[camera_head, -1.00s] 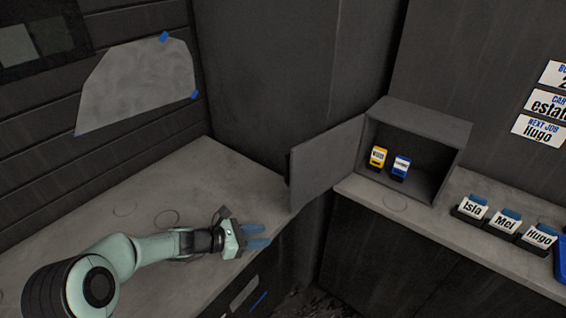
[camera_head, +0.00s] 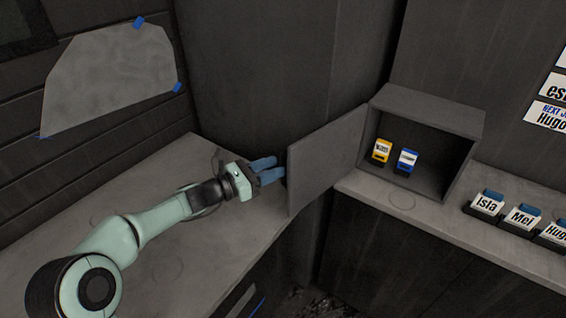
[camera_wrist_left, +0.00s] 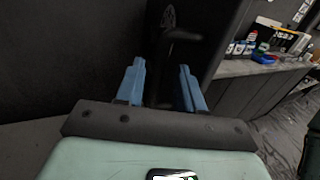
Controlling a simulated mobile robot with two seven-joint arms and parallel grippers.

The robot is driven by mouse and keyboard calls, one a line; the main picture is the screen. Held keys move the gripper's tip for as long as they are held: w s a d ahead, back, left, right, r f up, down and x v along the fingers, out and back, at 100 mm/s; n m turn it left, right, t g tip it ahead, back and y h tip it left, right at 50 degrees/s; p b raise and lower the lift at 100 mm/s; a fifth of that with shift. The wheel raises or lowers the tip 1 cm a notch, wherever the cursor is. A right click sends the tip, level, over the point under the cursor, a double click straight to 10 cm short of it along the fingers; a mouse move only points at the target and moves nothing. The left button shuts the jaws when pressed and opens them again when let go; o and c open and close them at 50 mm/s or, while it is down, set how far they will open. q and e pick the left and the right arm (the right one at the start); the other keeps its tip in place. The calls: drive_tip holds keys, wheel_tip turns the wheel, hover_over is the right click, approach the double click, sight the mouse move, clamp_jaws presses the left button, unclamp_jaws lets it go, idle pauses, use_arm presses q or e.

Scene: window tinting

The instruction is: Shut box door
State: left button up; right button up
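The grey box (camera_head: 428,108) stands on the counter at the right, its front open. Its door (camera_head: 325,160) is swung wide out to the left. A yellow item (camera_head: 381,151) and a blue item (camera_head: 406,161) stand inside. My left gripper (camera_head: 275,170) is just left of the door's free edge; I cannot tell whether it touches. In the left wrist view the blue fingers (camera_wrist_left: 162,82) are apart with nothing clearly held between them. A dark bar, perhaps a door handle (camera_wrist_left: 183,37), shows just beyond them. My right gripper is not in view.
Labelled holders (camera_head: 522,218) stand in a row right of the box. The left counter (camera_head: 170,255) is mostly clear. A dark gap separates the two counters. A taped grey sheet (camera_head: 110,75) hangs on the left wall.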

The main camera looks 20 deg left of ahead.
sight(283, 185)
use_arm(q)
drive_tip(key=shift+x, duration=1.85)
clamp_jaws()
